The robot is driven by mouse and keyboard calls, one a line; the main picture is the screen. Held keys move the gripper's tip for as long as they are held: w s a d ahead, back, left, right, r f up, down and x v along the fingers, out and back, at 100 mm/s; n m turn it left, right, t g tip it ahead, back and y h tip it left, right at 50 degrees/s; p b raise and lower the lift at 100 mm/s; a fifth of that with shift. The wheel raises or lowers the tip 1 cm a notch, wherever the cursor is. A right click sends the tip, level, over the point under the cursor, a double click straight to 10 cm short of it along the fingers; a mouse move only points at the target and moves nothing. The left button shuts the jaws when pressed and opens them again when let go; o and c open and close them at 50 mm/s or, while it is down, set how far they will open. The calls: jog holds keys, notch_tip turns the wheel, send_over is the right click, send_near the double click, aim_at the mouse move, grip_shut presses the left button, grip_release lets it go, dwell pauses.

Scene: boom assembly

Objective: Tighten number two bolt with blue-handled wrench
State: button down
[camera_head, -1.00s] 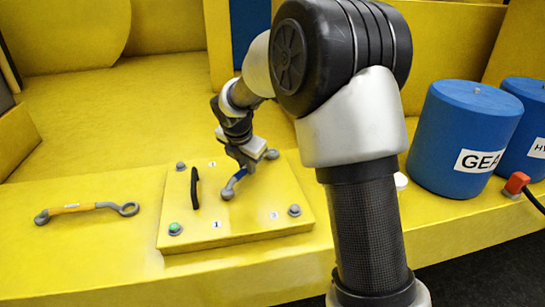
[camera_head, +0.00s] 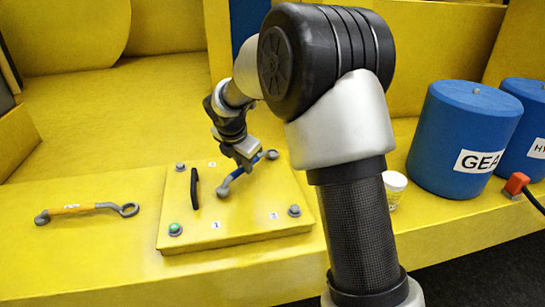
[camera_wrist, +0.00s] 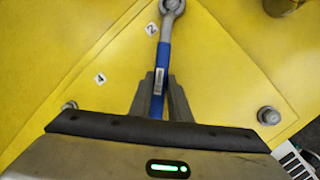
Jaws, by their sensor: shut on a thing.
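The blue-handled wrench (camera_head: 235,177) lies low over the yellow panel (camera_head: 240,220). My gripper (camera_head: 246,168) is shut on its handle. One grey end points toward the panel's middle. The other grey end (camera_head: 271,154) is at the back right corner. In the wrist view the wrench (camera_wrist: 164,55) runs up from between my gripper's fingers (camera_wrist: 159,95) to a ring end (camera_wrist: 172,5) beside the label "2" (camera_wrist: 152,28).
Other bolts show at the panel's back left (camera_head: 180,166), front left with a green top (camera_head: 175,229), and front right (camera_head: 294,210). A black handle (camera_head: 194,188) stands up from the panel. An orange-handled wrench (camera_head: 85,208) lies left. A cup (camera_head: 393,188) and blue drums (camera_head: 465,140) stand right.

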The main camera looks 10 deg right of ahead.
jog(key=shift+w+a+m, duration=0.25)
jog(key=shift+w+m, duration=0.05)
jog(key=shift+a, duration=0.1)
jog(key=shift+w+a+m+h, duration=0.2)
jog(key=shift+w+m+h, duration=0.1)
jog(key=shift+m, duration=0.1)
jog(key=shift+p, duration=0.3)
jog(key=shift+w+a+m+p, duration=0.25)
jog(key=shift+w+m+p, duration=0.05)
jog(key=shift+w, duration=0.1)
jog(key=shift+r, duration=0.1)
dwell(0.3)
jog(key=shift+s+d+n, duration=0.35)
jog(key=shift+s+n, duration=0.15)
jog(key=shift+s, duration=0.05)
